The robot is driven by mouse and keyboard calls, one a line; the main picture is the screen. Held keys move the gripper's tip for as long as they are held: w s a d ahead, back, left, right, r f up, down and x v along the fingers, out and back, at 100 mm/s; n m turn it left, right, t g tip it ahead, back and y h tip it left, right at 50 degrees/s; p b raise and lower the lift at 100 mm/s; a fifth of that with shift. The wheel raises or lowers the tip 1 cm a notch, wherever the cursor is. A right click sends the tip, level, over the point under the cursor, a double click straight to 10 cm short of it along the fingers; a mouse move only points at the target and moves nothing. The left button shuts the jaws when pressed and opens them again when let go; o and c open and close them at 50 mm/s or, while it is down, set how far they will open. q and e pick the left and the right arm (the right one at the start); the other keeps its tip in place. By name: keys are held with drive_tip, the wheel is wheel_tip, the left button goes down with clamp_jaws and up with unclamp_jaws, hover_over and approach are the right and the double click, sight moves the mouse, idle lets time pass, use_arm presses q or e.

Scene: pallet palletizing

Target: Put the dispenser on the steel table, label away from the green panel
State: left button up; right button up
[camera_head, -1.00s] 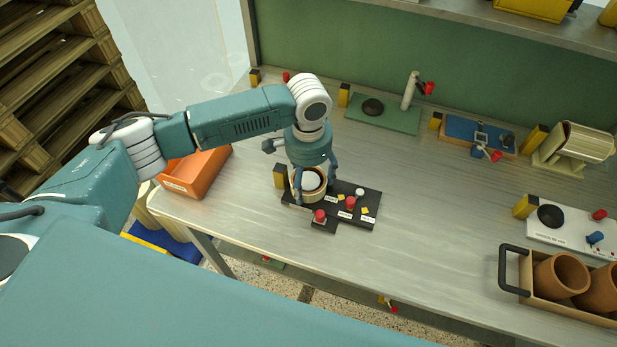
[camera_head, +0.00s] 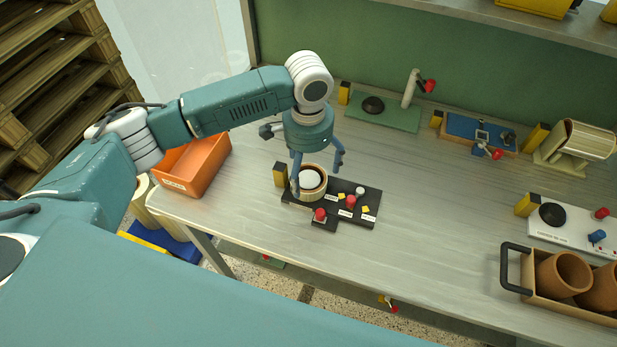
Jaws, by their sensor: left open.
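My left gripper (camera_head: 317,176) is open above the steel table (camera_head: 430,230). Its fingers are spread just over a round, tan-rimmed container with a white domed top (camera_head: 311,181). This container stands at the left end of a black board (camera_head: 361,209) with red knobs and small labels. A cream, drum-shaped unit on a stand (camera_head: 574,146) is at the right, near the green panel (camera_head: 450,60). I cannot tell for sure which of these is the dispenser, and no label facing is readable on either. My right gripper is not in view.
An orange bin (camera_head: 196,165) stands at the table's left end. A green plate with a post (camera_head: 385,112) and a blue board (camera_head: 477,135) lie along the back. A handled tray (camera_head: 520,283) holds brown cups at front right. The table's middle is mostly clear.

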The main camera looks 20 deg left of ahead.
use_arm(q)
wheel_tip(320, 180, up, 8)
drive_tip(key=b, duration=0.1)
drive_tip(key=shift+r, duration=0.2)
idle(0.4)
